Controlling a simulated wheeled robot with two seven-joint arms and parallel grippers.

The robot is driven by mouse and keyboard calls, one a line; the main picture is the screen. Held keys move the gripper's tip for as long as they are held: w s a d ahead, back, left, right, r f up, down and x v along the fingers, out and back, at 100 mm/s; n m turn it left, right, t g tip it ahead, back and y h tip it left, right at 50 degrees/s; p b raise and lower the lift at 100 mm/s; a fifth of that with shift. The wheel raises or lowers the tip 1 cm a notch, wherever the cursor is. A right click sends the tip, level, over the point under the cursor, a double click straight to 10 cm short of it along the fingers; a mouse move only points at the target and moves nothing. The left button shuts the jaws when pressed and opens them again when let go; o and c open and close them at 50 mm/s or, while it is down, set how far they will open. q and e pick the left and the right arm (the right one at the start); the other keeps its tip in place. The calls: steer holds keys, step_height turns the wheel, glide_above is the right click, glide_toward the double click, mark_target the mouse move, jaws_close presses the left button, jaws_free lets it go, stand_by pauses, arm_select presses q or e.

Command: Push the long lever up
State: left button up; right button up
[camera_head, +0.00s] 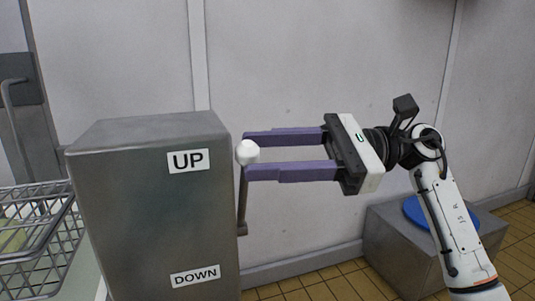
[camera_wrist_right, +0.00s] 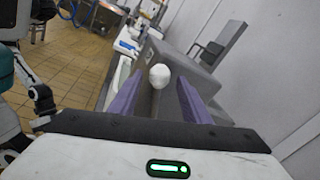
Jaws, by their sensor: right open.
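The long lever (camera_head: 242,200) is a thin dark rod on the right side of a grey metal box (camera_head: 130,215). It rises to a white ball knob (camera_head: 248,152), which is level with the UP label (camera_head: 188,161); the DOWN label (camera_head: 195,276) is lower on the box. My right gripper (camera_head: 246,156) comes from the right and is open. Its purple fingers point at the box, with the knob at their tips. In the right wrist view the knob (camera_wrist_right: 159,76) shows between the two fingers; I cannot tell whether either touches it. My left gripper is not in view.
A wire basket (camera_head: 40,235) stands left of the box. A pale wall (camera_head: 300,60) is behind. A low grey block with a blue disc (camera_head: 416,211) stands on the tiled floor (camera_head: 345,284) at right.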

jaws_close()
arm_select(q)
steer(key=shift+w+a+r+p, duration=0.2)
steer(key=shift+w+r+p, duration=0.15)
steer(key=shift+p, duration=0.9)
arm_select(e)
steer(key=w, duration=0.1)
steer(key=w+m, duration=0.1)
steer(key=w+a+r+m, duration=0.1)
steer(key=shift+w+r, duration=0.1)
steer(key=shift+w, duration=0.1)
jaws_free()
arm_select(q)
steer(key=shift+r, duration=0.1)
arm_select(e)
steer(key=w+d, duration=0.1)
steer(key=d, duration=0.9)
steer(key=shift+d+r, duration=0.15)
